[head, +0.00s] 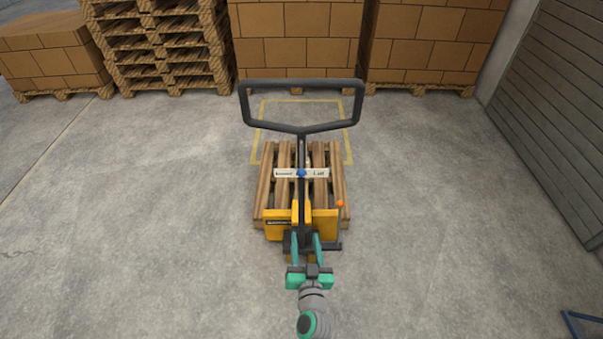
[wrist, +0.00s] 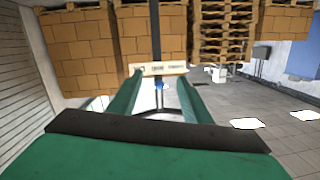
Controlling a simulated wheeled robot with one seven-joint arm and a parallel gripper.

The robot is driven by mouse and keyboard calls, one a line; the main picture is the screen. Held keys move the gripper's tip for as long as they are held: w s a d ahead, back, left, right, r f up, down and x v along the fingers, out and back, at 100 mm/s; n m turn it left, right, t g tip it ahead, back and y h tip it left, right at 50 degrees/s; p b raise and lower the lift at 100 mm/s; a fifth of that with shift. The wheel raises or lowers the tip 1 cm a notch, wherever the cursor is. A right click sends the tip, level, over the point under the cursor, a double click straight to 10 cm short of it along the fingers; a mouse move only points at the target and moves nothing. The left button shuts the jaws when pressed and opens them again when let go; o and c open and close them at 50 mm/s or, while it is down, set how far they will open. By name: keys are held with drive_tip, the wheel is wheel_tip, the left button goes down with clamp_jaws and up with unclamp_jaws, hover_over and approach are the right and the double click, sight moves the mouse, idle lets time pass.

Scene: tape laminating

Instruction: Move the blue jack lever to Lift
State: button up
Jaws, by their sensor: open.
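The blue jack lever (head: 301,173) shows as a small blue knob at the middle of a pale label plate (head: 318,173) on the black handle column. The right end of the plate reads "Lift"; the left word is too small to read. The blue knob also shows in the wrist view (wrist: 158,86), between my fingers in the picture and beyond them. My gripper (head: 309,238), with green fingers, is open and empty. It is on the near side of the lever, apart from it, in front of the column's lower part.
The black loop handle (head: 300,85) rises above the plate. The yellow jack body (head: 327,222) has an orange-knobbed lever (head: 340,204) at right. A wooden pallet (head: 264,190) lies beyond. Boxes (head: 295,35) stand at the back; floor is clear on both sides.

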drive_tip(key=n+y, duration=0.1)
drive_tip(key=y, duration=0.1)
approach(303, 176)
drive_tip(key=shift+t, duration=0.4)
drive_tip(key=w, duration=0.3)
drive_tip(key=w+a, duration=0.1)
drive_tip(key=w, duration=0.3)
drive_tip(key=w+a, duration=0.1)
drive_tip(key=w, duration=0.3)
drive_tip(key=shift+w+a+f, duration=0.15)
drive_tip(key=shift+a+f, duration=0.1)
drive_tip(key=shift+f, duration=0.1)
clamp_jaws()
